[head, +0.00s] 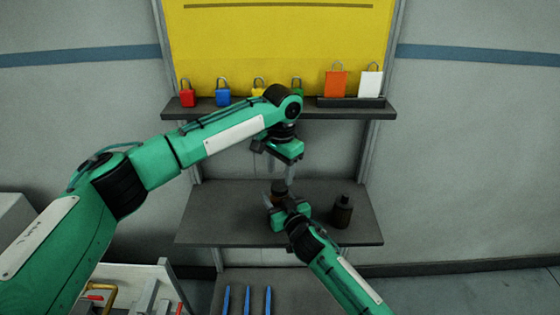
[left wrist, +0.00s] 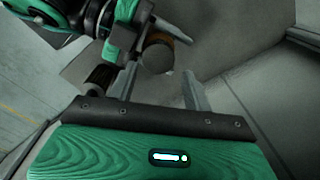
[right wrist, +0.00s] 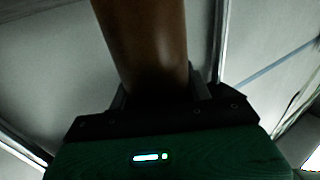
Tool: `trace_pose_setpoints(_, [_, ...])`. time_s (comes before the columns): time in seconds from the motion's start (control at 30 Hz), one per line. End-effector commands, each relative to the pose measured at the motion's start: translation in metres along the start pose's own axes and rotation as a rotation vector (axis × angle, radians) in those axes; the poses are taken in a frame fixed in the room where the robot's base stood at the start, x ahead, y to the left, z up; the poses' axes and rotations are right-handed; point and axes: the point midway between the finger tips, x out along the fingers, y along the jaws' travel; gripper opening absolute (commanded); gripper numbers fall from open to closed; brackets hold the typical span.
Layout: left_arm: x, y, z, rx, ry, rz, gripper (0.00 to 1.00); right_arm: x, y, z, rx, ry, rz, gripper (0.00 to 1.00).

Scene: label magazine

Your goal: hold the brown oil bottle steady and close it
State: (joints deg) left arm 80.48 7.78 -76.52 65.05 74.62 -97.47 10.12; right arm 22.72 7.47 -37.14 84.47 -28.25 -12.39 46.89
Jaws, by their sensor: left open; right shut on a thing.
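The brown oil bottle (head: 279,187) stands upright at the middle shelf, partly hidden by my grippers. My right gripper (head: 278,206) is shut around its body; the brown body (right wrist: 145,45) fills the space between the fingers in the right wrist view. My left gripper (head: 279,171) points down from above, open, close over the bottle's top. In the left wrist view a dark round cap (left wrist: 157,59) shows between and just beyond the open fingers, with amber bottle beside it. I cannot tell whether the fingers touch the cap or how tightly it sits.
An upper shelf (head: 340,113) carries several coloured padlocks and tags behind my left arm. Blue tools (head: 247,300) lie below. The left part of the middle shelf is clear.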

Motion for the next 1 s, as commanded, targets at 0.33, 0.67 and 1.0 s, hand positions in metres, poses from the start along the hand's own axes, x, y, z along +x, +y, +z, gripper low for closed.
trace_pose_setpoints(0.33, [0.043,0.000,0.000,0.000,0.000,0.000,0.50,0.000,0.000,-0.001,0.000,0.001,0.000,0.00])
trace_pose_setpoints(0.67, [0.047,0.000,0.000,0.000,0.000,0.000,0.50,0.000,0.000,-0.001,0.000,0.001,0.000,0.00])
trace_pose_setpoints(1.0, [0.047,-0.002,0.000,0.006,0.000,-0.003,0.14,0.000,0.000,-0.001,0.000,0.001,0.000,0.00])
